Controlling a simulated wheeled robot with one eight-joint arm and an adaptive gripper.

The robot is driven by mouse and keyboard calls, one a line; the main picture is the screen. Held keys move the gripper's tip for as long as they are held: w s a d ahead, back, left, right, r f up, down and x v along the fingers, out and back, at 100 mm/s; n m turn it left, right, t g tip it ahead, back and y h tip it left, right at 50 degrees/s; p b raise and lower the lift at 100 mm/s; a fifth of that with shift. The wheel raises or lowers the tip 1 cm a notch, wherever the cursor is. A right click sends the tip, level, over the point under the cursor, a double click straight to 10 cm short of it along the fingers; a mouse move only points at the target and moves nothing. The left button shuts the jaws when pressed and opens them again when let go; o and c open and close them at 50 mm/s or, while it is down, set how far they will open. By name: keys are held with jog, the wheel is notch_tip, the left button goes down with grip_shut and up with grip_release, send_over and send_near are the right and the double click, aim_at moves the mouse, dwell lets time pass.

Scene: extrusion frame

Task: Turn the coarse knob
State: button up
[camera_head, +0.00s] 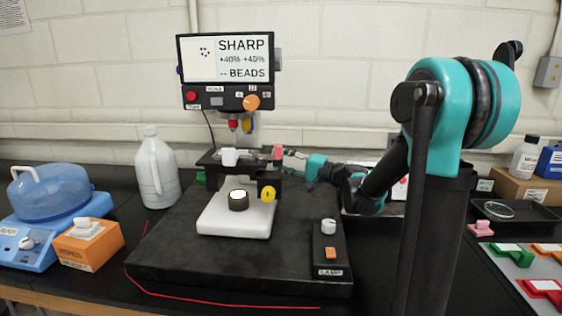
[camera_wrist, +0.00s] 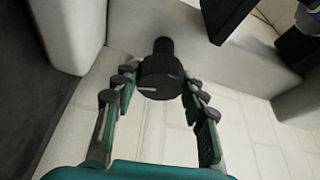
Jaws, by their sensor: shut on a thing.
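The coarse knob is a dark round knob (camera_wrist: 160,82) with a white line on its face, and it shows in the wrist view on a dark shaft against a pale body. My gripper (camera_wrist: 159,80) has its fingers around the knob, one on each side, and is shut on it. In the head view my gripper (camera_head: 292,155) reaches in from the right at the microscope's side, behind the stage (camera_head: 238,163). The knob cannot be made out there.
The microscope's screen (camera_head: 226,72) stands above the stage. A lamp box (camera_head: 330,255) with a white knob (camera_head: 328,226) is at front right. A white jug (camera_head: 155,170), orange box (camera_head: 90,247) and blue device (camera_head: 45,215) stand left. A dark tray (camera_head: 520,222) lies right.

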jog(key=shift+m+h, duration=0.3)
jog(key=shift+m, duration=0.5)
jog(key=o, duration=1.2)
jog(key=shift+c, duration=0.2)
jog(key=v, duration=1.2)
